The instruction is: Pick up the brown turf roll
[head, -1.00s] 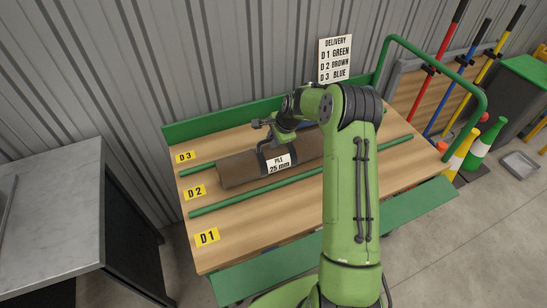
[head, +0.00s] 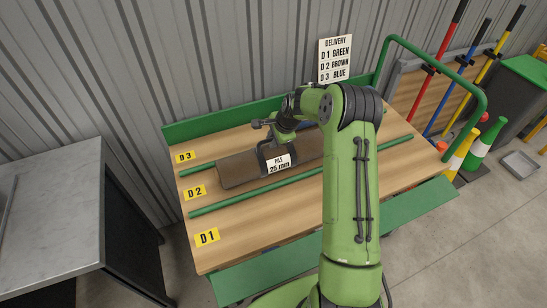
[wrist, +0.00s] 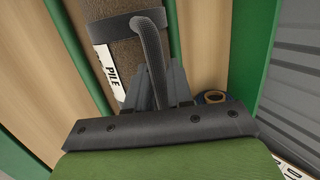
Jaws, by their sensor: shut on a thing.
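The brown turf roll (head: 238,171) lies on the wooden deck in lane D2, between two green rails. A white label (head: 278,163) on it reads PILE 25 mm. The roll also shows in the wrist view (wrist: 116,48), with a dark band and a dark carrying handle (wrist: 153,50). My gripper (head: 272,146) is over the middle of the roll. In the wrist view, my gripper (wrist: 160,88) is shut on the handle. My arm hides the right end of the roll in the head view.
A sign (head: 336,60) gives D1 green, D2 brown, D3 blue. Green rails (head: 260,191) flank the lane. The D1 strip (head: 262,223) of the deck is bare on its visible part. A grey-topped bench (head: 50,195) stands at left; cones and tools stand at right.

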